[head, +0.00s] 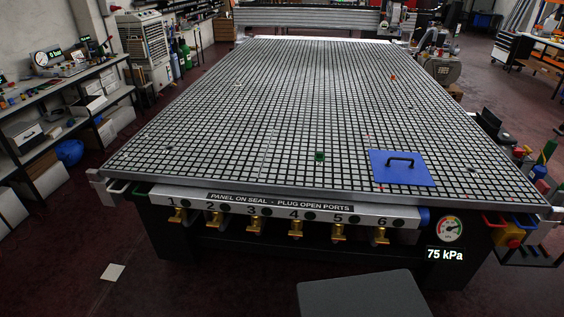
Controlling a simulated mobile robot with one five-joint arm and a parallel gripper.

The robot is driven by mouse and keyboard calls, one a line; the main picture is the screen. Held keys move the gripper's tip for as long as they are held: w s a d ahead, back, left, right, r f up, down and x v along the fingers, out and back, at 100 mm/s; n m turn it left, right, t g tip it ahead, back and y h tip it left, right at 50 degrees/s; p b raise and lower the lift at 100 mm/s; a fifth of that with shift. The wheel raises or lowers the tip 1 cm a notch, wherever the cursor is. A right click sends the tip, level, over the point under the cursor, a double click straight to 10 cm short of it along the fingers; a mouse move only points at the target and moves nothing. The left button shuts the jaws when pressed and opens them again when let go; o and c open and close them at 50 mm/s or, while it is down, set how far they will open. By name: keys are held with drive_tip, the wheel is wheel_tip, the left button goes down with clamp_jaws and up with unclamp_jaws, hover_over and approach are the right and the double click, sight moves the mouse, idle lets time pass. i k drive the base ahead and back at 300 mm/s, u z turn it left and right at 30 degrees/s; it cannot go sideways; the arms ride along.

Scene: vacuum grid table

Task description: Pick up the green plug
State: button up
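The green plug (320,156) is a small dark green piece on the near half of the gridded vacuum table (240,110), a little right of the middle. It is left of a blue panel with a black handle and apart from it. My gripper does not show in the head view.
The blue panel (403,168) lies flat near the front right of the table. A small orange piece (393,77) sits farther back. Brass valves (296,229) and a gauge (449,229) line the front edge. Most of the grid is clear. Shelves (60,110) stand at left.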

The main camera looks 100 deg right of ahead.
sight(320, 157)
drive_tip(key=i, duration=1.75)
drive_tip(key=z, duration=3.7)
drive_tip(key=i, duration=1)
